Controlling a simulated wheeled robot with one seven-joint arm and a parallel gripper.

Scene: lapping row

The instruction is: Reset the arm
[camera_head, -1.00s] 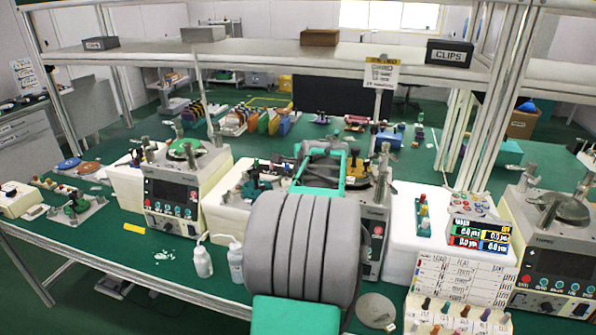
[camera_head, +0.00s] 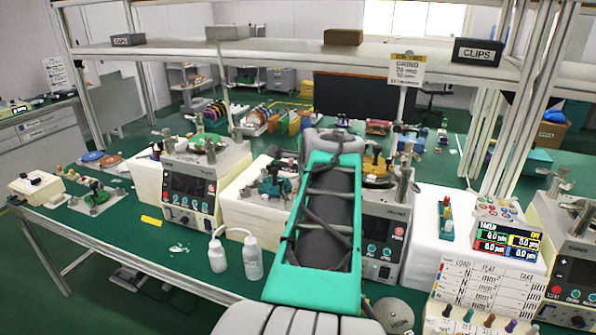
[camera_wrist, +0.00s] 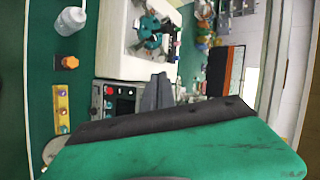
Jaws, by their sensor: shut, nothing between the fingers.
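My gripper (camera_wrist: 157,93) shows in the wrist view as two grey fingers shut together with nothing between them. It is in front of a grey lapping machine with a dark display (camera_wrist: 118,100). In the head view my green and black arm link reaches up the middle of the picture over the bench. My gripper cannot be made out there. The arm hides part of the machine (camera_head: 385,240) behind it.
Two white wash bottles (camera_head: 252,260) stand left of my arm. Another machine (camera_head: 190,192) is farther left. A tester with a lit display (camera_head: 508,240) is at the right. An overhead shelf (camera_head: 270,50) with several boxes spans the bench.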

